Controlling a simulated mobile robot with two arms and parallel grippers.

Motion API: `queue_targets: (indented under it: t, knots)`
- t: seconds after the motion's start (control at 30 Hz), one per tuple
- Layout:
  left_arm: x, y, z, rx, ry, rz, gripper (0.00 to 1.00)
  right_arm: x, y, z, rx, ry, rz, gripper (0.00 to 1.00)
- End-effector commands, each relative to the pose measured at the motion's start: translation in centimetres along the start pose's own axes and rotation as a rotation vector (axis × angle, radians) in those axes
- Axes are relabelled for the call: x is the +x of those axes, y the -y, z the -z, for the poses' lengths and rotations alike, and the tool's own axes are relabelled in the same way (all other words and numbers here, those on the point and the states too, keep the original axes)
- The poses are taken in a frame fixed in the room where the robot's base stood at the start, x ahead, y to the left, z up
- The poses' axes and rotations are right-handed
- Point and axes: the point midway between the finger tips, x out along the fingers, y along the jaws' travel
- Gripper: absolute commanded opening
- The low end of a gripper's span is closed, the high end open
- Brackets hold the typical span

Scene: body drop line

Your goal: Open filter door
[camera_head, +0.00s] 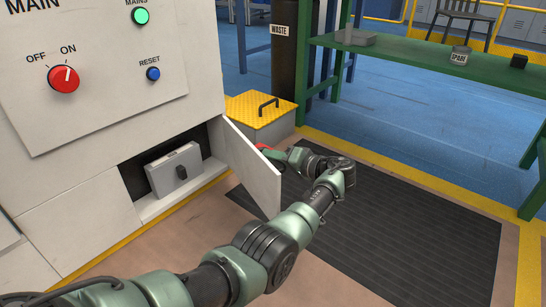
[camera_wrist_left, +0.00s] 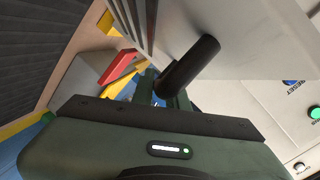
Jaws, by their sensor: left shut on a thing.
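The filter door (camera_head: 252,168) is a light grey panel low on the cabinet, swung out and standing open. Behind it, the compartment shows a grey filter unit (camera_head: 174,170) with a dark knob on its front. My left gripper (camera_head: 274,156) is at the door's outer side, partly hidden by its edge. In the left wrist view, the door (camera_wrist_left: 255,40) fills the upper right, and a black bar handle (camera_wrist_left: 190,66) on it meets my left gripper (camera_wrist_left: 165,88). The gripper is shut on this handle; the exact contact is partly hidden. My right gripper is not in view.
The cabinet front carries a red switch knob (camera_head: 64,79), a green button (camera_head: 140,16) and a blue button (camera_head: 153,73). A yellow-topped box (camera_head: 258,108) stands behind the door. A dark floor mat (camera_head: 400,225) lies clear to the right. A green table (camera_head: 430,62) stands beyond.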

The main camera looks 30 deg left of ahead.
Motion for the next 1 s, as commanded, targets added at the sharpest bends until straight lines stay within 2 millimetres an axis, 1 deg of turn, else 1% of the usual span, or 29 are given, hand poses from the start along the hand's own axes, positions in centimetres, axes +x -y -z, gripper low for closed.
queue_targets:
  t: [0.23, 0.27, 0.3, 0.33, 0.67, 0.77, 1.0]
  knots:
    - [0.2, 0.0, -0.1, 0.001, 0.005, 0.0, 0.0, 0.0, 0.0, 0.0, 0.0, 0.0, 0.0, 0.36]
    - [0.2, 0.0, -0.1, 0.001, 0.005, 0.0, 0.2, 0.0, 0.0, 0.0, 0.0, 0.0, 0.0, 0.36]
    - [0.2, 0.0, -0.1, 0.001, 0.005, 0.0, 0.31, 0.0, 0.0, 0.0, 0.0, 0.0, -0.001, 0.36]
    - [0.2, 0.0, -0.1, 0.001, 0.005, 0.0, 0.36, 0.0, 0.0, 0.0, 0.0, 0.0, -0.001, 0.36]
    - [-0.1, 0.1, 0.0, 0.0, 0.001, -0.001, 0.36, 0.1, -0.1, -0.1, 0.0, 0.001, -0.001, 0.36]
    - [-1.1, 0.2, 0.1, 0.001, 0.0, -0.002, 0.36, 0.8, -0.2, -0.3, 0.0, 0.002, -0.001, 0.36]
    - [-5.2, 0.3, 0.2, 0.003, 0.002, -0.002, 0.36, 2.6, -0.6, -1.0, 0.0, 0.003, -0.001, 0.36]
